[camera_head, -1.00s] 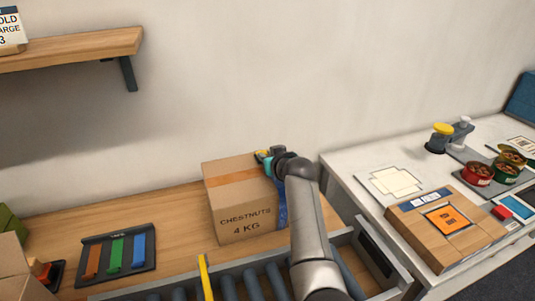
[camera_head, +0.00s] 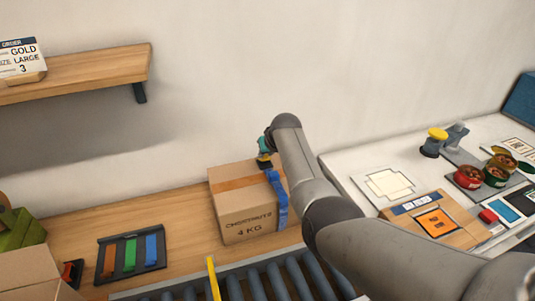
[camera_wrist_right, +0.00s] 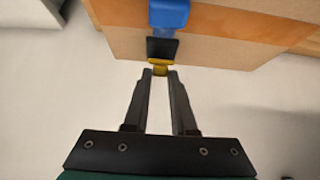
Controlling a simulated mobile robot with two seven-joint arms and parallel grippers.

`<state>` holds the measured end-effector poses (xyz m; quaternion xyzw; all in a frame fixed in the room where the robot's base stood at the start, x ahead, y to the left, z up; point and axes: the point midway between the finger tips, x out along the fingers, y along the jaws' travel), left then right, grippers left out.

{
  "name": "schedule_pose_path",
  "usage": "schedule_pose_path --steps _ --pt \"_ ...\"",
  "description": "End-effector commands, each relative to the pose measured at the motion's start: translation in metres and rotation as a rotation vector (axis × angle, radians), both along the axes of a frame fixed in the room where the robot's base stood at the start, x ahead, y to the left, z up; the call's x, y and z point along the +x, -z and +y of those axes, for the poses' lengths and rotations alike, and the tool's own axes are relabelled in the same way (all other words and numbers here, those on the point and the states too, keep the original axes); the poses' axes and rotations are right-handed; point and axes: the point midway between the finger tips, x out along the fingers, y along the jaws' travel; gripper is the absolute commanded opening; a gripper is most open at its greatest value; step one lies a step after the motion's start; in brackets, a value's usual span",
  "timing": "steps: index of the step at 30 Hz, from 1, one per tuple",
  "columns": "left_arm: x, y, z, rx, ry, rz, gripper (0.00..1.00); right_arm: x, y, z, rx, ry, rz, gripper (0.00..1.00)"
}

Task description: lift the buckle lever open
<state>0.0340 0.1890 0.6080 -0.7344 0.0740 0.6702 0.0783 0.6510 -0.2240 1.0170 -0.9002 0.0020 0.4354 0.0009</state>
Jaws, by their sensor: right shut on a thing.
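The cardboard chestnut box (camera_head: 240,212) stands on the wooden bench with a blue strap (camera_head: 281,200) over its right part. The strap's black buckle (camera_wrist_right: 162,47) and yellow lever (camera_wrist_right: 159,66) show in the right wrist view. My right gripper (camera_wrist_right: 160,73) is shut on the yellow lever, its fingertips at the lever's two sides. In the head view this gripper (camera_head: 264,157) is at the top of the box, by the strap, and the buckle is small and partly hidden there. The lever's exact angle is hard to tell. My left gripper is not in view.
A dark tray with brown, green and blue strips (camera_head: 131,254) lies left of the box. A roller conveyor (camera_head: 262,282) runs in front, with a yellow bar (camera_head: 213,279). A white table (camera_head: 345,172) with tins and cards stands right. A shelf (camera_head: 85,72) hangs at the upper left.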

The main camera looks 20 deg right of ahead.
Motion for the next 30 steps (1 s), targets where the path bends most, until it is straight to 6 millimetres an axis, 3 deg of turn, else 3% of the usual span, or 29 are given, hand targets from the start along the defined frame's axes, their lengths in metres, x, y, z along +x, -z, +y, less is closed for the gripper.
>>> schedule_pose_path --steps 12,29,30 --pt "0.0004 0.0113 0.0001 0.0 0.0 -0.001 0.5 0.0053 -0.0025 -0.0008 -0.001 0.001 0.099 0.0" --pt "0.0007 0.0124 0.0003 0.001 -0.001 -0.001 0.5 0.006 -0.0036 -0.0008 0.0 0.001 0.114 0.0" --pt "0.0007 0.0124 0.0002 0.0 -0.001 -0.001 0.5 0.0061 -0.0036 -0.0007 0.0 0.001 0.114 0.26"
